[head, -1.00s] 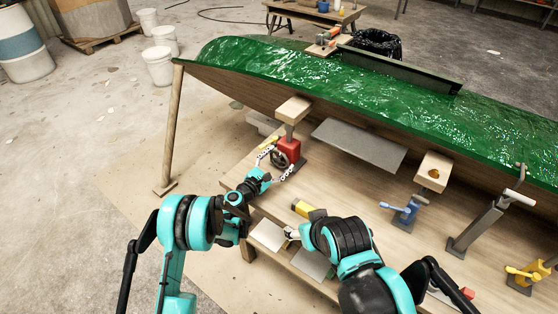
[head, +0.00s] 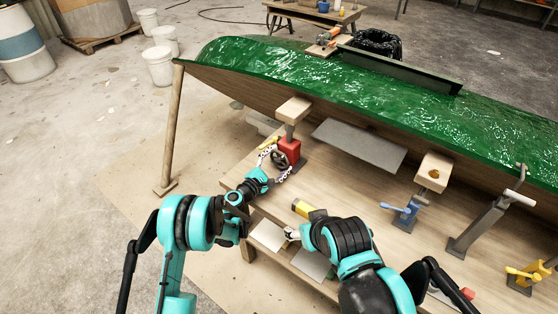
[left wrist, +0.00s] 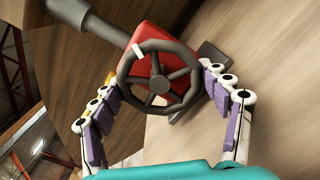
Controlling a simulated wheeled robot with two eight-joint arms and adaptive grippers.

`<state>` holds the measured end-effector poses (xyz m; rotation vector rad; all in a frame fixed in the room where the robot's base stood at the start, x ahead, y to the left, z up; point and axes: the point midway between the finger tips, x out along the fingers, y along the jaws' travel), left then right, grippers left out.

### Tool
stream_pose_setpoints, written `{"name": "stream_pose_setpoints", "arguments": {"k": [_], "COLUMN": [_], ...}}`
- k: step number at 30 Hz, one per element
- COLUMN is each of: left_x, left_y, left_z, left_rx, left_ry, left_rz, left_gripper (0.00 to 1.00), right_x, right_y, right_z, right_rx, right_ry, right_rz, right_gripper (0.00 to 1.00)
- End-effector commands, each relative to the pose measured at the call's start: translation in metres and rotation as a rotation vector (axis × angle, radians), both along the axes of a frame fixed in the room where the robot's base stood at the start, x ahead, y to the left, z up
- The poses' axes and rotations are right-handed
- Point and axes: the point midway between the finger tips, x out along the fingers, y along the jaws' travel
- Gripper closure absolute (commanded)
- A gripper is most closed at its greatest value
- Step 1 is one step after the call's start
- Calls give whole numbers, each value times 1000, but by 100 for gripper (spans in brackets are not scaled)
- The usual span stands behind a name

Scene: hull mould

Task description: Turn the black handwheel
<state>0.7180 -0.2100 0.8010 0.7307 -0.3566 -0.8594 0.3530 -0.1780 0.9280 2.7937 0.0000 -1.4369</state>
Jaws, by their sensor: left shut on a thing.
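The black handwheel (head: 279,160) sits on the front of a red jack body (head: 290,149) on the bench, below the green hull. In the left wrist view the handwheel (left wrist: 158,82) is seen face on, with spokes and a pale mark at the upper left of its rim. My left gripper (head: 275,165) is shut on the handwheel, with one finger on each side of the rim; it also shows in the left wrist view (left wrist: 160,90). My right gripper (head: 291,235) is low at the bench's front edge, partly hidden by its own arm; its jaw state is unclear.
A wooden pad (head: 294,107) tops the jack's post under the hull (head: 330,80). A grey plate (head: 360,145) lies to the right. A blue clamp (head: 405,210) and a grey post (head: 478,228) stand further right. A yellow item (head: 302,208) lies near my right arm.

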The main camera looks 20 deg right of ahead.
Motion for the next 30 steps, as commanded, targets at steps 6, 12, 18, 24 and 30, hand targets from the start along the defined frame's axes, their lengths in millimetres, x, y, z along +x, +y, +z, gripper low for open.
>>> {"name": "stream_pose_setpoints", "arguments": {"k": [6, 12, 18, 24, 30], "left_x": [0, 0, -12, -34, -45], "left_y": [0, 0, 16, 43, 58], "left_z": [0, 0, 0, 0, 0], "left_rx": [0, -1, -1, -1, -1], "left_ry": [1, 1, 1, 1, 1], "left_rz": [-1, 0, 1, 0, 0], "left_gripper": [13, 13, 13, 13, 13], "right_x": [0, 0, 0, 0, 0], "right_y": [0, 0, 0, 0, 0], "right_z": [0, 0, 0, 0, 0], "right_rx": [0, 0, 0, 0, 0], "right_ry": [0, 0, 0, 0, 0], "right_rz": [0, 0, 0, 0, 0], "right_gripper": [36, 36, 36, 36, 36]}}
